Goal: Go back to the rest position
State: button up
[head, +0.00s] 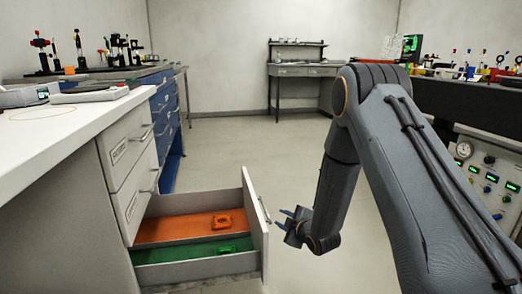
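My gripper (288,217) is in the lower middle of the head view, at the end of my dark grey arm, which comes in from the right. Its two thin fingers point left, with a gap between them. Nothing shows between them. The fingertips are close to the front panel and handle of the open drawer (258,240). I cannot tell whether they touch the handle.
The open bottom drawer holds an orange section (175,228) and a green section (180,250), each with a small part. A white bench (75,122) stands left, a loaded dark bench (470,95) right. A small desk (300,71) is at the back. Floor between is clear.

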jog(key=s+a+r+m+g+h, duration=0.1)
jog(key=s+a+r+m+g, duration=0.4)
jog(key=s, duration=1.1)
jog(key=s+a+r+m+g+h+p, duration=0.1)
jog(key=s+a+r+g+h, duration=0.15)
jog(key=s+r, duration=0.95)
jog(key=s+a+r+m+g, duration=0.1)
jog(key=s+a+m+g, duration=0.3)
jog(key=s, duration=1.7)
jog(key=d+r+m+p, duration=0.2)
jog(key=d+r+p, duration=0.8)
jog(key=r+p, duration=0.3)
jog(key=d+r+m+g+h+p, duration=0.1)
jog(key=d+r+m+p, duration=0.2)
jog(key=d+r+p, duration=0.8)
notch_tip(320, 180, up, 2)
jog(key=p, duration=0.6)
jog(key=shift+r+m+p, duration=0.15)
jog(key=shift+m+p, duration=0.15)
jog(key=shift+w+d+h, duration=0.1)
jog(key=shift+h, duration=0.15)
